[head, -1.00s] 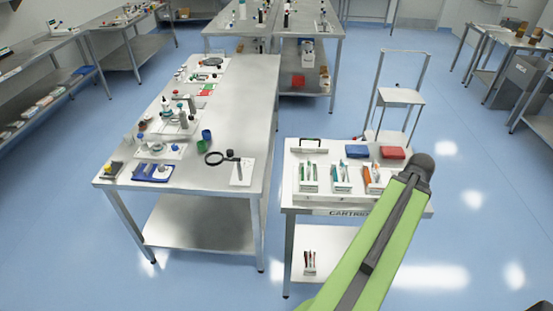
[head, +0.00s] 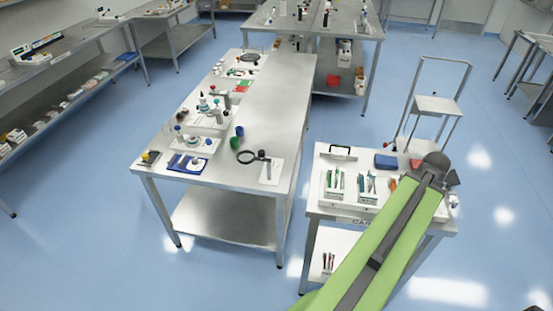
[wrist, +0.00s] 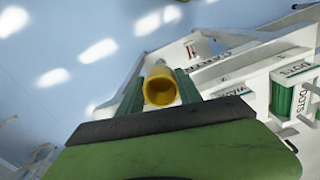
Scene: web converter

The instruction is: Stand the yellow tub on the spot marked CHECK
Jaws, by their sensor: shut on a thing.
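The yellow tub (wrist: 160,86) shows in the wrist view, with its open round mouth toward the camera. My gripper (wrist: 162,74) is shut on it, with a green finger on each side. In the head view my arm reaches to the right over the white cartridge cart (head: 325,205), and its dark wrist end hides the fingers and the tub. I cannot read a CHECK mark in any view.
A long steel table (head: 270,100) stands left of the cart, with bottles, a blue tray (head: 188,164), a green cup (head: 239,143) and a magnifier (head: 247,157). Its right half is mostly bare. A tall-framed trolley (head: 437,105) stands behind the cart. Blue floor is open at left.

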